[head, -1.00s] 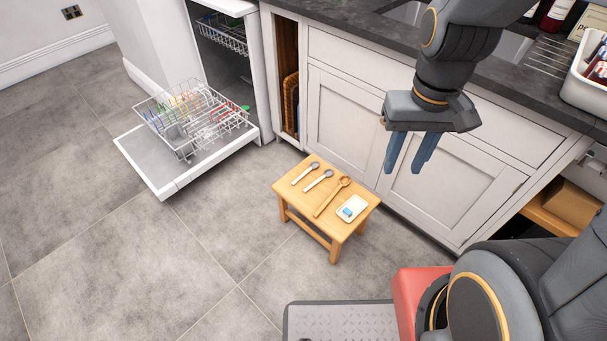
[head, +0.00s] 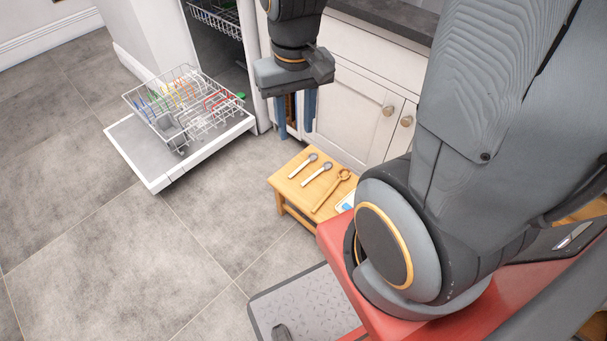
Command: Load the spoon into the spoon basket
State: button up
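Two white-handled spoons with grey bowls lie side by side on a small wooden stool (head: 285,185): a left spoon (head: 303,166) and a right spoon (head: 317,174). A longer wooden spoon (head: 331,190) lies to their right. A grey basket (head: 171,130), perhaps the spoon basket, stands at the front of the white wire rack in the open dishwasher. My gripper (head: 296,131) points down, open and empty, with its blue fingers apart. It appears above and behind the stool, clear of the spoons.
The dishwasher door (head: 150,165) is folded down at the left, with the wire rack (head: 200,105) above it holding coloured items. White cabinets (head: 350,90) stand behind the stool. A white and blue item (head: 345,202) is partly hidden by my arm. Grey floor (head: 120,250) is clear in front.

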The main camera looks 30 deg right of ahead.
jog(key=w+d+f+m+b, duration=0.4)
jog(key=w+f+b, duration=0.3)
jog(key=f, duration=0.4)
jog(key=w+d+f+m+b, duration=0.3)
jog(key=w+f+b, duration=0.2)
jog(key=f+b, duration=0.5)
jog(key=m+b, duration=0.7)
jog(key=b, duration=0.5)
send_near(312, 177)
jog(key=shift+s+a+f, duration=0.1)
jog(key=shift+s+a, duration=0.05)
jog(key=f+b, duration=0.1)
jog(key=f, duration=0.1)
jog(key=f+b, duration=0.1)
jog(key=f, duration=0.2)
jog(key=f+b, duration=0.2)
jog(key=f, duration=0.1)
jog(key=shift+w, duration=0.35)
jog(key=shift+r, duration=0.1)
grip_shut()
